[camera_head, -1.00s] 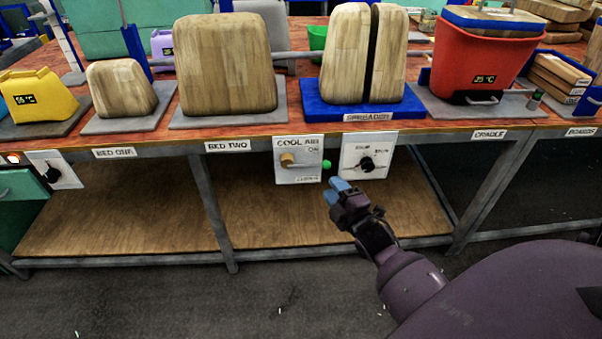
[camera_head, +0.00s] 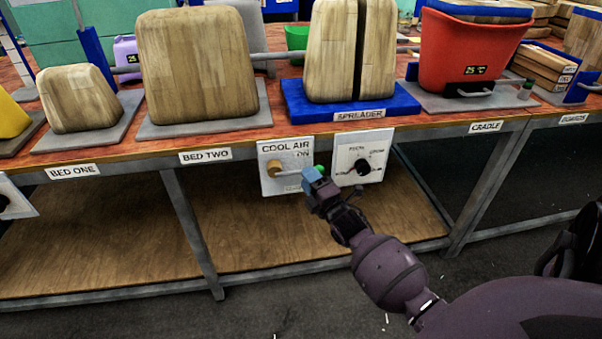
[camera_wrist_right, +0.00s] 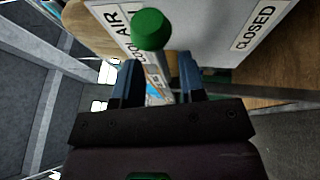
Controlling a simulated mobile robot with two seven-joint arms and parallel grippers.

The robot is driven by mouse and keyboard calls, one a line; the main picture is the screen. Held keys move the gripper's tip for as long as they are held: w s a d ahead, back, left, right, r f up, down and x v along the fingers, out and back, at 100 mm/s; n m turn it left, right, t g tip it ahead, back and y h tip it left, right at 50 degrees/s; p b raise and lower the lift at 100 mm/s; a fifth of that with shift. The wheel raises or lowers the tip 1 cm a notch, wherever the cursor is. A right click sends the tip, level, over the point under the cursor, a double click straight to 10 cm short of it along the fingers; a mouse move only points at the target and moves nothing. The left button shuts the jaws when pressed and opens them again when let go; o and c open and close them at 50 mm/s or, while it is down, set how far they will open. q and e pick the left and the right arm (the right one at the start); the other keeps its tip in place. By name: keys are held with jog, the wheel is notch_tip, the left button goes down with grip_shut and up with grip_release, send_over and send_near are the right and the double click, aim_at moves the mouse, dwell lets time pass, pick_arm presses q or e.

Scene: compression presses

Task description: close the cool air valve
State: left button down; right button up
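The cool air valve is a white panel (camera_head: 270,187) on the bench front, with a brass hub (camera_head: 274,168) and a thin metal lever pointing right. The lever's green tip (camera_wrist_right: 151,30) shows large in the right wrist view. "CLOSED" is printed along one panel edge there. My right gripper (camera_head: 313,176) is at the lever's tip end in the head view. In the wrist view its two blue fingers (camera_wrist_right: 160,75) are apart, and the green tip lies just beyond them. I cannot tell whether they touch it. My left gripper is out of view.
A second white panel with a black knob (camera_head: 363,167) sits close to the right of the valve. The bench edge (camera_head: 230,142) runs above, with wooden blocks (camera_head: 195,65) and a red bucket (camera_head: 465,55) on top. A lower wooden shelf (camera_head: 100,250) lies below.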

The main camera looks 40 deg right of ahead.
jog(key=shift+x, duration=1.6)
jog(key=shift+c, duration=0.4)
grip_shut()
